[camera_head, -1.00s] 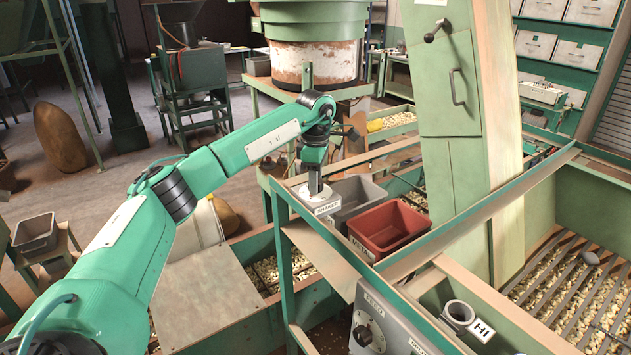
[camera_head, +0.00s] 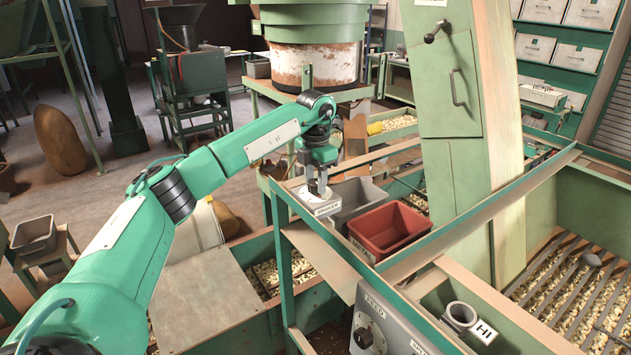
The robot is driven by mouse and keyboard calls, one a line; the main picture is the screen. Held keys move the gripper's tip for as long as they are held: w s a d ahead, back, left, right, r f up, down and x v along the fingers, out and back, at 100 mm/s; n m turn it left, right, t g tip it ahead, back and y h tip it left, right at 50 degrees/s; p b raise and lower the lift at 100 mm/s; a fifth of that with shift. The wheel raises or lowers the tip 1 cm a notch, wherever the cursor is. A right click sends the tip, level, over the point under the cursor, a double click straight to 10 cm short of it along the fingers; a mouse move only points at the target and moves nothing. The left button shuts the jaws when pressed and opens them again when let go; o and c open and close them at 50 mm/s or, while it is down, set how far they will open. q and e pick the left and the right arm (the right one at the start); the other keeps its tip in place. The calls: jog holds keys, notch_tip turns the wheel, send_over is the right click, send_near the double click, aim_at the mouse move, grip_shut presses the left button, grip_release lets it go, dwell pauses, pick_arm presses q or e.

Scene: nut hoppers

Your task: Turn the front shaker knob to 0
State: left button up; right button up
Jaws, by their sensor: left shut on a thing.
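My left gripper (camera_head: 317,188) points down over the small light panel with the "SHAKER" label (camera_head: 327,209). Its fingers are shut on the shaker knob (camera_head: 317,195), which is mostly hidden between them. I cannot read the knob's pointer or the numbers on its dial. My right gripper is out of view.
A grey bin (camera_head: 357,196) and a red bin (camera_head: 389,230) stand just right of the gripper. A control box with a "FEED" knob (camera_head: 363,337) is at the bottom. A metal cup (camera_head: 460,314) sits beside a "HI" label. Green frame rails surround the panel.

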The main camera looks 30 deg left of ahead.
aim_at(316, 182)
pick_arm(q)
jog(key=shift+r+n, duration=0.1)
jog(key=shift+n, duration=0.8)
jog(key=o, duration=1)
notch_tip(316, 182, up, 8)
jog(key=b, duration=0.2)
jog(key=shift+b, duration=0.35)
jog(key=shift+r, duration=2.85)
